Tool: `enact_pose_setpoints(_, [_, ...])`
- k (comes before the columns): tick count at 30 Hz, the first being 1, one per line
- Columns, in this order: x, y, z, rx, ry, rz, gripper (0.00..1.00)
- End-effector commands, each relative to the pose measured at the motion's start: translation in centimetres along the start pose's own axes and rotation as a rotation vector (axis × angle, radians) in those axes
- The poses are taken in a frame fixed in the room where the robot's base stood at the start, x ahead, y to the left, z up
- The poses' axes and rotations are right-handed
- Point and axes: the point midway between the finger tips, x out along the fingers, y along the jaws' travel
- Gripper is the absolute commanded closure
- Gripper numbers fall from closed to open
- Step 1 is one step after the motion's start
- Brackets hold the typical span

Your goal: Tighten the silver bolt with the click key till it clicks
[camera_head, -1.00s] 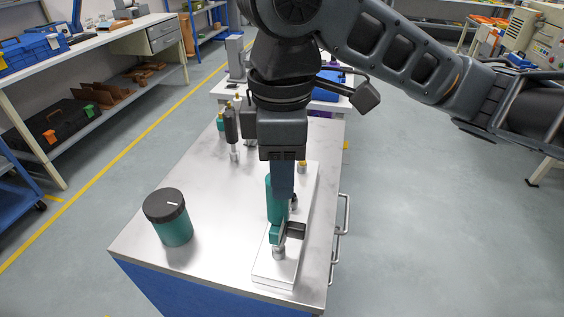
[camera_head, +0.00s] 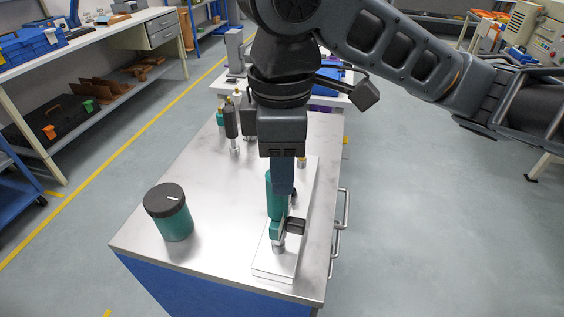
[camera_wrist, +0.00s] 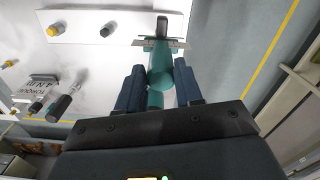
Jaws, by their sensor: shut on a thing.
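The teal click key (camera_head: 276,230) is held in my gripper (camera_head: 281,190), low over the front end of the pale plate (camera_head: 275,266). A black part sticks out to the right of its head. A silver cylindrical piece (camera_head: 279,246), which looks like the silver bolt, shows directly under the key's head; I cannot tell whether the key is fully seated on it. In the wrist view the key (camera_wrist: 158,63) lies between the two dark fingers of my gripper (camera_wrist: 158,80), its head over the plate's edge. The bolt is hidden there.
A teal jar with a black lid (camera_head: 168,212) stands on the left of the bench (camera_head: 218,262). A yellow-topped post (camera_wrist: 53,31) and a black-topped post (camera_wrist: 106,30) stand on the plate. Several upright tools, one dark (camera_head: 231,122), stand at the back.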

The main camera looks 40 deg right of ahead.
Motion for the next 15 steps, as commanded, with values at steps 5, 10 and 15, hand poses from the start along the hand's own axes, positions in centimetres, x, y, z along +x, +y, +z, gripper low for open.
enact_pose_setpoints(5, [-0.13, 0.00, 0.00, 0.000, 0.000, 0.000, 1.00])
enact_pose_setpoints(10, [0.02, 0.03, -0.01, 0.001, 0.000, 0.001, 1.00])
enact_pose_setpoints(15, [0.38, 0.03, -0.02, 0.001, 0.001, 0.000, 1.00])
